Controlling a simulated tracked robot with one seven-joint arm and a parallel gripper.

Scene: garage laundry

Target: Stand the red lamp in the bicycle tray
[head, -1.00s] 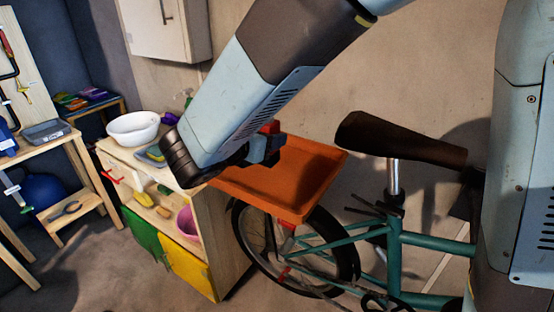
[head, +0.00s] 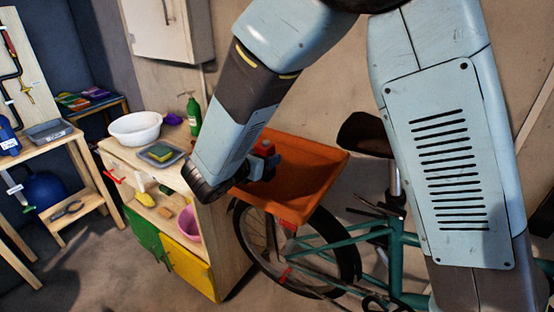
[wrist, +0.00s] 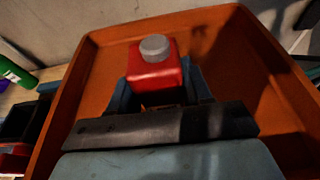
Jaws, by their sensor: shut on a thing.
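The red lamp (wrist: 153,68), a red block with a grey round knob on top, is held between the fingers of my gripper (wrist: 158,92) in the wrist view. In the head view the lamp (head: 264,147) is a small red patch at my gripper (head: 262,165). The bicycle tray (head: 318,160) is orange and shallow with raised walls, fixed over the bicycle's wheel. The lamp appears upright, over or within the tray (wrist: 88,75). I cannot tell whether its base touches the tray floor; my gripper hides it.
Left of the tray is a cabinet with a white basin (head: 134,128), a green bottle (head: 193,115) and a grey dish with a sponge (head: 160,154). The bicycle saddle (head: 366,135) stands right of the tray. The right part of the tray is clear.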

